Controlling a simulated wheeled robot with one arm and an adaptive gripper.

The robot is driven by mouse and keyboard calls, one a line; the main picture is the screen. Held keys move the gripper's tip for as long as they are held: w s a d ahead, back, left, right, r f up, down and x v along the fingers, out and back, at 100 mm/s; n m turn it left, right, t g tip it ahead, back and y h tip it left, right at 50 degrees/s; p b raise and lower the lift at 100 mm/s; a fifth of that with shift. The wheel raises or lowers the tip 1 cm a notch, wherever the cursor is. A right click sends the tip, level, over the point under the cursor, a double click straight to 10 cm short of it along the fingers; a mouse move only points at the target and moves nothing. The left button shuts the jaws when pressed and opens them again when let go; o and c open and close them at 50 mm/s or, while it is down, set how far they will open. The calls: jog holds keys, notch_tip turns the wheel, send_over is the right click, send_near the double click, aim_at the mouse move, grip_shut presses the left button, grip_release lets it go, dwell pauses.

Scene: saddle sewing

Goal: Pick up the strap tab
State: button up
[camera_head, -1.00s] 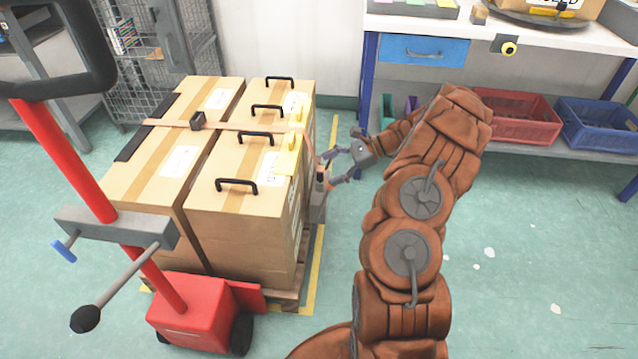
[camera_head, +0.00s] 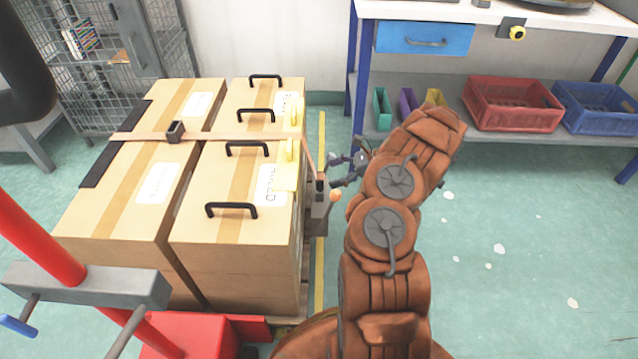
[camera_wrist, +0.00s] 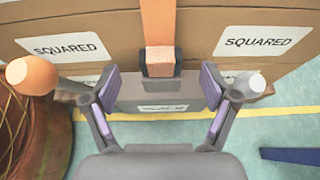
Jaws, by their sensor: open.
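In the wrist view, an orange strap (camera_wrist: 158,22) runs down the side of the cardboard boxes. It ends in a paler, textured strap tab (camera_wrist: 159,60) with a dark piece around its lower part. My gripper (camera_wrist: 160,84) is open, one finger on each side below the tab, with nothing visibly clamped. In the head view, my gripper (camera_head: 345,172) is at the right side of the boxes, beside the hanging strap end. The tab itself is too small to make out clearly there.
A grey device (camera_head: 317,212) with an orange knob (camera_head: 336,195) is at the boxes' right side; its grey body also shows between my fingers. Black handles (camera_head: 232,208) stand up on the boxes. A red pallet jack (camera_head: 40,240) is at left.

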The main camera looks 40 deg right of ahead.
aim_at(320, 179)
jog(key=shift+f+b+x, duration=0.15)
jog(key=shift+b+x, duration=0.4)
jog(key=shift+x, duration=0.8)
jog(key=shift+f+b+x, duration=0.15)
jog(key=shift+b+x, duration=0.4)
jog(key=shift+x, duration=0.8)
jog(key=shift+s+d+r, duration=0.1)
jog(key=shift+d, duration=0.05)
jog(key=shift+c, duration=0.3)
jog(key=c, duration=1.2)
